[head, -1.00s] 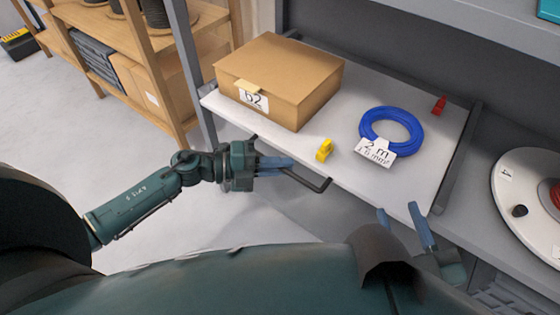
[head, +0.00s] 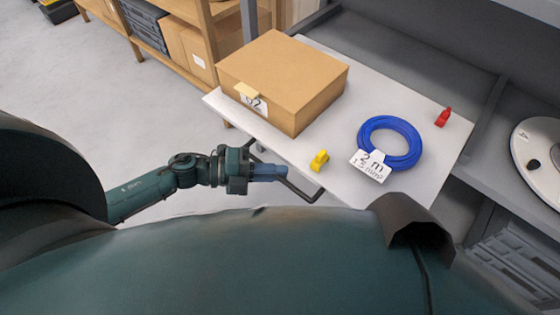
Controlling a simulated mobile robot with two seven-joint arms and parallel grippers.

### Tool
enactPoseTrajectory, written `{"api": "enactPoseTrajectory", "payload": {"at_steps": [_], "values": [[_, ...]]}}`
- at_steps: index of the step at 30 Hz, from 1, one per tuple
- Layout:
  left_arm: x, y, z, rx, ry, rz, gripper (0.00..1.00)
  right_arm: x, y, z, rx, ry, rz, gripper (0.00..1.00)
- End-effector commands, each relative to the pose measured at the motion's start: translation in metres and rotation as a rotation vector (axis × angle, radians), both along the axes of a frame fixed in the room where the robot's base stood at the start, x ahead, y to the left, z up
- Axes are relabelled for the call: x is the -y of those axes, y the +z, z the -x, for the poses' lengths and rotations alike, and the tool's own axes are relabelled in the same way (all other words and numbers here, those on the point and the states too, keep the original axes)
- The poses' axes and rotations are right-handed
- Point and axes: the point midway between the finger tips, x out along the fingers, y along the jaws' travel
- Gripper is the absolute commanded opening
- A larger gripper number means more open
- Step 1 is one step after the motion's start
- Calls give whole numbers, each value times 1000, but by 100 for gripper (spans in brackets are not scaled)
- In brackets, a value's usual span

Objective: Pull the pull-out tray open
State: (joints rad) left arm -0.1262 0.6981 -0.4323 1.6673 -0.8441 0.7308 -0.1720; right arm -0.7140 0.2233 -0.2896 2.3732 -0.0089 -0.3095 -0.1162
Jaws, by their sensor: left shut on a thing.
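The pull-out tray (head: 425,180) is a white board standing out from the grey shelf unit. A dark bar handle (head: 301,193) runs along its front edge. My left gripper (head: 281,173) is shut on the handle, its blue fingers covering part of the bar. A cardboard box (head: 285,75) with a partly covered paper label sits on the tray's left. A blue cable coil (head: 408,128) with a white tag lies right of the middle. A yellow piece (head: 319,160) is near the front edge and a red piece (head: 443,117) near the far right. My right gripper is out of view.
The grey shelf (head: 525,193) lies right of the tray, with a white reel (head: 540,150) on it. A wooden rack (head: 205,45) with boxes stands at the back left. The pale floor (head: 60,100) at left is clear.

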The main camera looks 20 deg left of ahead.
Motion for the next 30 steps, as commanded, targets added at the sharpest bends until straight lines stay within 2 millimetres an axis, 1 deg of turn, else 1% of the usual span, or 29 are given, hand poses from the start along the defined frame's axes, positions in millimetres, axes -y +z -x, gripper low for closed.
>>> {"api": "enactPoseTrajectory", "payload": {"at_steps": [1,6,19,20,21,27,30], "values": [[0,1,4,-2,-3,0,0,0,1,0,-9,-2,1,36],[-2,1,8,0,-4,2,0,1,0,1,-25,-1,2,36],[-2,0,9,0,-4,2,0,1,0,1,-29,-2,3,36],[-2,0,9,0,-4,2,13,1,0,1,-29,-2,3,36],[-2,0,9,0,-4,2,16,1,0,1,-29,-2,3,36],[-3,0,9,0,-2,1,32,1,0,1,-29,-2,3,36],[-3,0,9,0,-1,1,32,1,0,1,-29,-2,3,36]]}}
